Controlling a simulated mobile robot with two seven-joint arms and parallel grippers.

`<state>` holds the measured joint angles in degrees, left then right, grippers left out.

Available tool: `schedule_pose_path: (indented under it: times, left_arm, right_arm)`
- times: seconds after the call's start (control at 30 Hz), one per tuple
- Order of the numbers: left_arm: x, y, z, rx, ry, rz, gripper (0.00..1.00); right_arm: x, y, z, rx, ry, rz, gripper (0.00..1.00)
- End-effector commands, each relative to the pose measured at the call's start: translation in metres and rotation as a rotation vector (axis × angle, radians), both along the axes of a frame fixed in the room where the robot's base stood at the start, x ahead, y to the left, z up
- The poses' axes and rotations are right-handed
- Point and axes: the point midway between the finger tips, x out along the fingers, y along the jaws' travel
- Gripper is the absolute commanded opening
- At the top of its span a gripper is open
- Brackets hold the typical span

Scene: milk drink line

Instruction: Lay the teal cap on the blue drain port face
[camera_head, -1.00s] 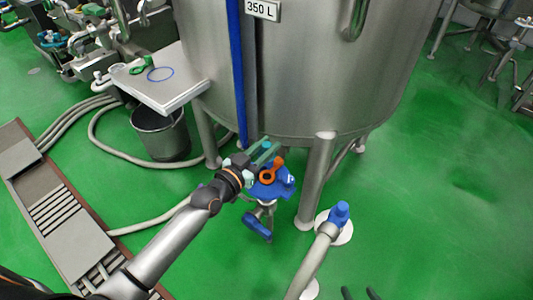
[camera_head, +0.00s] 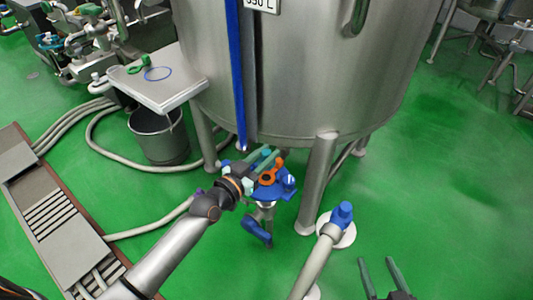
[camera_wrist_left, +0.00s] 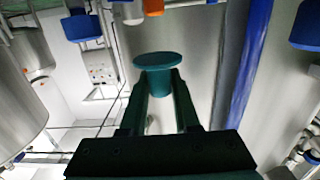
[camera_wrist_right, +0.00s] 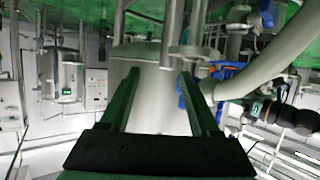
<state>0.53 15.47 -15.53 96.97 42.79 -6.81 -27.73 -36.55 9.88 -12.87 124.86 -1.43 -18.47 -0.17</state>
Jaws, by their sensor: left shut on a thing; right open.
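The teal cap (camera_wrist_left: 158,62) is a round disc with a shorter body, held between the fingertips of my left gripper (camera_wrist_left: 158,84) in the left wrist view. In the head view my left gripper (camera_head: 264,162) is beside and slightly above the blue drain fitting (camera_head: 284,187) under the tank, and the cap is mostly hidden there. I cannot make out the port face or whether the cap touches it. An orange part (camera_head: 268,177) sits on the blue fitting. My right gripper (camera_head: 377,262) is open and empty at the bottom right; its fingers also show in the right wrist view (camera_wrist_right: 159,75).
The steel tank (camera_head: 300,70) stands on legs, one leg (camera_head: 318,185) just right of the fitting. A blue-topped pipe (camera_head: 342,214) rises near it. A side shelf (camera_head: 165,90) holds a green part and a blue ring; a bucket (camera_head: 160,137) stands below. Green floor at right is free.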

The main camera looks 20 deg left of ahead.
Motion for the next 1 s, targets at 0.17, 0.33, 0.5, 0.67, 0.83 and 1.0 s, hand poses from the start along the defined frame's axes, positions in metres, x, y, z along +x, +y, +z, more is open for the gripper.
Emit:
schedule_pose_path:
  times: [0.17, 0.33, 0.5, 0.67, 0.83, 1.0]
  left_arm:
    - [0.000, 0.000, -0.004, -0.001, 0.000, 0.000, 0.00]
    - [0.000, 0.000, -0.007, 0.000, -0.001, 0.000, 0.00]
    - [0.000, 0.000, -0.009, 0.000, 0.000, 0.000, 0.00]
    - [0.000, 0.000, -0.012, 0.000, 0.000, 0.000, 0.00]
    - [0.000, 0.000, -0.015, 0.000, 0.000, 0.000, 0.00]
    - [0.000, 0.000, -0.018, 0.000, 0.000, 0.000, 0.00]
  right_arm:
    - [0.010, 0.000, 0.022, -0.003, -0.087, 0.008, 0.63]
    - [0.017, -0.001, 0.040, -0.006, -0.162, 0.016, 0.63]
    - [0.019, 0.000, 0.053, -0.006, -0.222, 0.020, 0.63]
    - [0.022, 0.001, 0.069, -0.001, -0.285, 0.024, 0.63]
    - [0.025, 0.002, 0.086, -0.001, -0.358, 0.031, 0.63]
    - [0.027, 0.002, 0.106, -0.001, -0.436, 0.040, 0.63]
